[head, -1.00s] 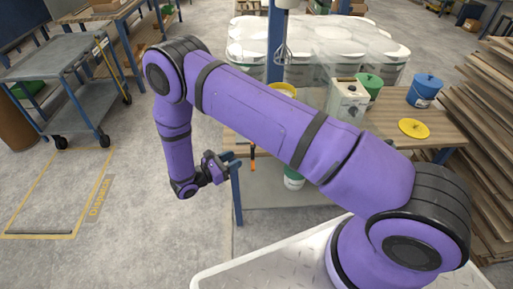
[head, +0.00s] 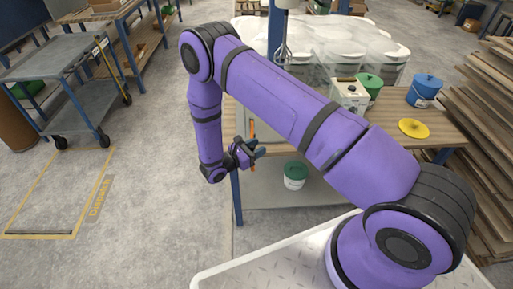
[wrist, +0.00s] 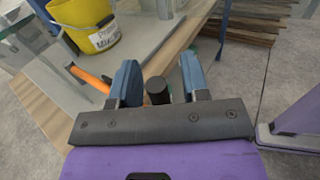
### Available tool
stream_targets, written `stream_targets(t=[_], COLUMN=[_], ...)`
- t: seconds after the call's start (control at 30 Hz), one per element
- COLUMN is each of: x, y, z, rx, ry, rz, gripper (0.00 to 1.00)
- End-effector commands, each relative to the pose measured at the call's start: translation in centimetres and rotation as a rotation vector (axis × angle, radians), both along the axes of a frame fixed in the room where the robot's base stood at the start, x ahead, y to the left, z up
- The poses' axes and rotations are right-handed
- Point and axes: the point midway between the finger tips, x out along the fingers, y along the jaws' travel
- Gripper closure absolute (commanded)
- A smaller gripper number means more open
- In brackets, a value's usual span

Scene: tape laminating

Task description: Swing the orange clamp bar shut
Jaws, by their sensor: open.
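The orange clamp bar (head: 252,131) shows at the left end of the wooden workbench in the head view, close to my gripper (head: 257,149). In the wrist view the orange bar (wrist: 88,78) runs slantwise and passes behind the left blue finger, so its far part is hidden. My gripper (wrist: 160,75) is open, with its two blue fingers apart. A short dark cylinder (wrist: 157,91) shows between the fingers; I cannot tell whether it belongs to the clamp. I see no clear contact between the fingers and the bar.
A yellow bucket (wrist: 88,24) stands near the bar. Stacked boards (head: 485,150) are at right.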

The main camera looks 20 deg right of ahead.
Motion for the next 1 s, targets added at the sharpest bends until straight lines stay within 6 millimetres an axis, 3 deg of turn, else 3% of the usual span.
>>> stream_targets(t=[0.1,0.27,0.3,0.67,1.0], x=[0.0,0.0,0.0,-0.2,-1.1], y=[0.0,0.0,0.0,-0.6,-4.1], z=[0.0,0.0,0.0,0.0,0.0], rx=[0.0,0.0,0.0,-0.002,-0.004], ry=[0.0,0.0,0.0,0.0,0.005], rz=[0.0,0.0,0.0,0.029,0.237], gripper=[0.6,0.97,1.0,1.0,1.0])
